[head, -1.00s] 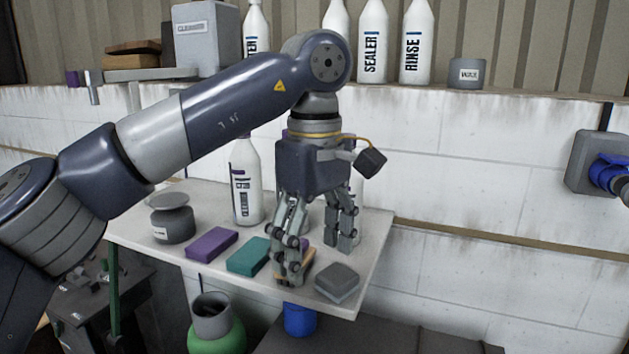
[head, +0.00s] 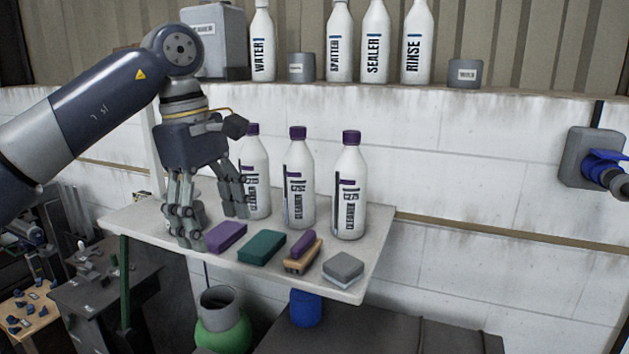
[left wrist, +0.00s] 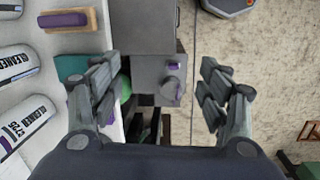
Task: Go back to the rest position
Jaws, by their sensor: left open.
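My left gripper (head: 208,215) hangs fingers-down over the left part of the white shelf (head: 150,218) in the head view. It is open and empty. In the left wrist view its two fingers (left wrist: 165,95) stand wide apart with nothing between them, above the floor and a grey cabinet. My left arm comes in from the left edge of the head view. My right gripper does not show.
Cleaner bottles (head: 348,195) stand along the shelf's back. A purple sponge (head: 226,237), a green sponge (head: 262,248), a brush (head: 302,255) and a grey block (head: 343,267) lie in front. A blue-fitted wall box (head: 590,160) is at right.

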